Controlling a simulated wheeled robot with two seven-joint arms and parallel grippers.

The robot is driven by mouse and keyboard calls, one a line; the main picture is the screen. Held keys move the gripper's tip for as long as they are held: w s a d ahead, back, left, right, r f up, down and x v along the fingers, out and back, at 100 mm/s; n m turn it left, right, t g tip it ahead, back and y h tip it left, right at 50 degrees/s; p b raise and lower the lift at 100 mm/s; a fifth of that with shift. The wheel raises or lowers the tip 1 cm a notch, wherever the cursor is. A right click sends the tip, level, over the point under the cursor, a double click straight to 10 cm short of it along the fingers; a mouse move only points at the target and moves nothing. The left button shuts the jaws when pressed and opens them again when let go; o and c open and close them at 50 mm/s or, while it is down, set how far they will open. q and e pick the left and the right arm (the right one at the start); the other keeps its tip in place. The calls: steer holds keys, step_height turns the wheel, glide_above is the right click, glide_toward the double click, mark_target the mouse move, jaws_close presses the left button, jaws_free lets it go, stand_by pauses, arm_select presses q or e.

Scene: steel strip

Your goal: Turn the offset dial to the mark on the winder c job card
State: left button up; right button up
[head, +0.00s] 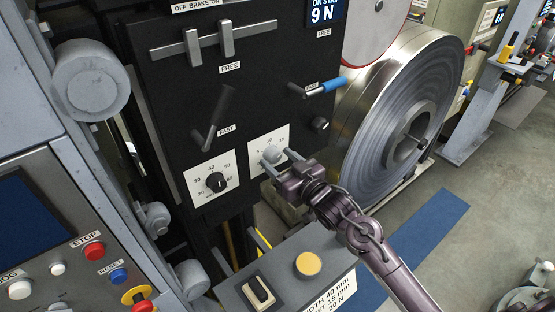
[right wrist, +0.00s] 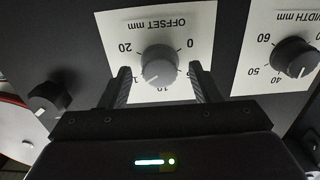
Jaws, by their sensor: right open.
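The offset dial (head: 272,154) is a grey round knob on a white scale plate on the black panel. In the right wrist view the offset dial (right wrist: 160,68) appears upside down, with 0, 10 and 20 readable. I cannot tell its pointer setting surely. My right gripper (head: 279,160) is open, its fingers on either side of the knob; in the right wrist view the gripper (right wrist: 160,78) shows gaps beside the knob. My left gripper is out of view.
The width dial (head: 215,182) sits left of the offset dial. A blue-handled lever (head: 326,87) and a small black knob (head: 319,124) are close by at right. The steel coil (head: 400,110) stands right of the panel. A box with a yellow button (head: 308,263) lies below.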

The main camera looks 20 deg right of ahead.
steer(key=b+v, duration=0.1)
steer(key=v, duration=0.5)
steer(key=shift+s+b, duration=0.35)
steer(key=shift+b, duration=0.05)
steer(key=shift+d, duration=0.1)
